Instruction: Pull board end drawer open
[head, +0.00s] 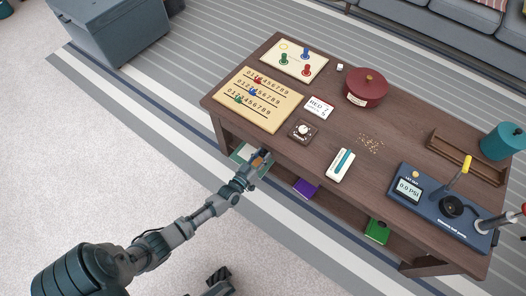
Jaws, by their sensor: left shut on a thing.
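The low dark wooden table (401,136) fills the right half of the view. The scoring board (284,114) lies on its left end, with a second board (294,60) behind it. My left gripper (260,160) is at the table's front side, below this board end. It is shut on a small part there, which the fingers mostly hide; I take it to be the drawer's handle. The drawer front is hard to make out, and I cannot tell how far it stands out. A dark shape at the bottom edge may be my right gripper (219,277); its fingers are unclear.
Purple (305,188) and green (377,231) items lie underneath. The carpet (110,165) in front is clear.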

